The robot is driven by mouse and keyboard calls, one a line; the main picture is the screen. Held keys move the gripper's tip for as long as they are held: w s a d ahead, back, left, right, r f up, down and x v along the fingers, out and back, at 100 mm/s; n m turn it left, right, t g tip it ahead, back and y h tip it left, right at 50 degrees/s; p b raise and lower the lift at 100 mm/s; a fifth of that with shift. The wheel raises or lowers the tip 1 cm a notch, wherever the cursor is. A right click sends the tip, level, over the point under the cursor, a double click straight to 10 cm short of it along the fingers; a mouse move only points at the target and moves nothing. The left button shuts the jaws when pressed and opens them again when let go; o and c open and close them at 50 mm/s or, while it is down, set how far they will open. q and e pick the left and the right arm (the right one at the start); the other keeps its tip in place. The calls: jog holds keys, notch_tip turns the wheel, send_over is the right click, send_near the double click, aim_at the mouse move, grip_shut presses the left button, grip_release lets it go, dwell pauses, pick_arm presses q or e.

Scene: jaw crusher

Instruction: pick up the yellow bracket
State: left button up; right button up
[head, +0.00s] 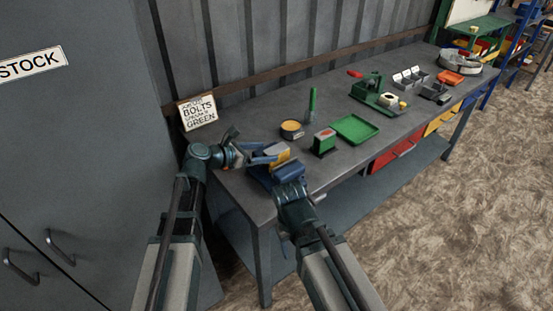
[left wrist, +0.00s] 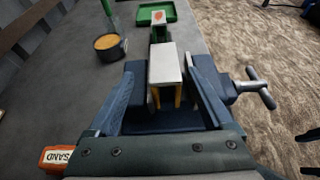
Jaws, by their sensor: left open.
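The yellow bracket (head: 281,158) is at the near end of the bench, at the blue vise (head: 289,172). In the left wrist view the bracket (left wrist: 164,65) shows a pale top face and yellow legs, between my two blue fingers. My left gripper (head: 270,153) is open around it; it also shows in the left wrist view (left wrist: 166,80). I cannot tell whether either finger touches the bracket. My right gripper (head: 290,190) is in front of the vise, and its jaws cannot be made out.
A green block (head: 324,143), a green tray (head: 356,129) and a round tin with orange contents (head: 291,130) stand just beyond. The vise's handle (left wrist: 257,86) juts out on the right. An orange "SAND" item (left wrist: 59,158) lies at lower left.

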aim_at(272, 151)
pick_arm(q)
jog(key=shift+d, duration=0.1)
jog(key=b+x, duration=0.1)
jog(key=x, duration=0.4)
jog(key=shift+s+d+b, duration=0.1)
jog(key=shift+d+b, duration=0.2)
jog(key=shift+b, duration=0.05)
jog(key=shift+s+r, duration=0.1)
jog(key=shift+r, duration=0.05)
grip_shut()
dwell(1.0)
